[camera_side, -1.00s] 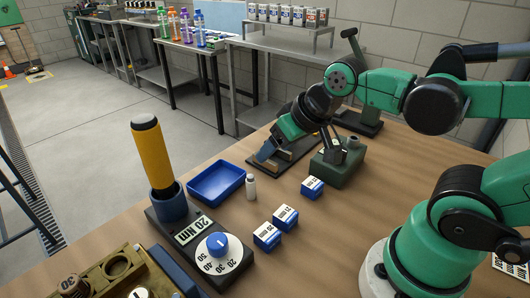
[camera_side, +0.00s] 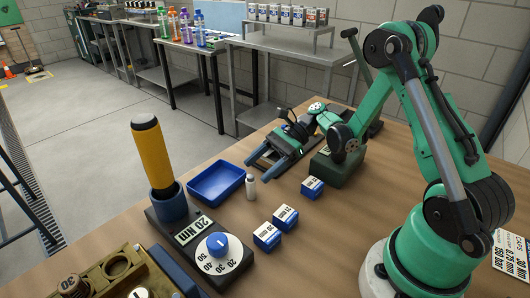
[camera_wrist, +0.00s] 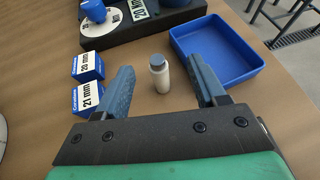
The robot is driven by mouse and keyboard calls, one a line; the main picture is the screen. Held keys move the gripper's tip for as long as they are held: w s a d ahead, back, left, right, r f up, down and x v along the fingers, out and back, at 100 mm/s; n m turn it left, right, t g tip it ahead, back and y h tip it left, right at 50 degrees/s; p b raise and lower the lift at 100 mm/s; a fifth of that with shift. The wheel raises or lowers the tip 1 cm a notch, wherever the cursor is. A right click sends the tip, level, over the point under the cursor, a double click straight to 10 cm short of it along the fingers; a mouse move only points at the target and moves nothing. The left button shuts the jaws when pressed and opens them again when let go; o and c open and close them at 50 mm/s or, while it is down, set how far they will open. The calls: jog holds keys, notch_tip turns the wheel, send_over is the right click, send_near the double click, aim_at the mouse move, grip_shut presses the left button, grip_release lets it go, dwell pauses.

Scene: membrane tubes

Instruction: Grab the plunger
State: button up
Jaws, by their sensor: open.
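The nearest match for the plunger is a small white cylinder with a grey-blue cap (camera_side: 250,187); I cannot tell for certain that it is the plunger. It stands upright on the table beside the blue tray, and shows in the wrist view (camera_wrist: 159,77) between the lines of my two fingers. My gripper (camera_side: 270,165) is low over the table, its fingers pointing towards the cylinder. In the side view the fingertips stop short of it. My gripper (camera_wrist: 161,70) is open and empty in the wrist view.
The blue tray (camera_side: 192,192) stands left of the cylinder. Small blue-and-white boxes (camera_side: 312,185) lie to the right and in front. A torque device (camera_side: 230,275) with a yellow-handled tool (camera_side: 153,158) is at front left. A green block (camera_side: 330,170) stands beside my gripper.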

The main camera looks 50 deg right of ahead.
aim_at(251, 187)
jog(key=shift+s+d+f, duration=0.1)
jog(key=shift+f, duration=0.15)
jog(key=shift+f+y, duration=0.1)
jog(key=shift+y, duration=0.2)
jog(key=shift+x, duration=2.75)
grip_shut()
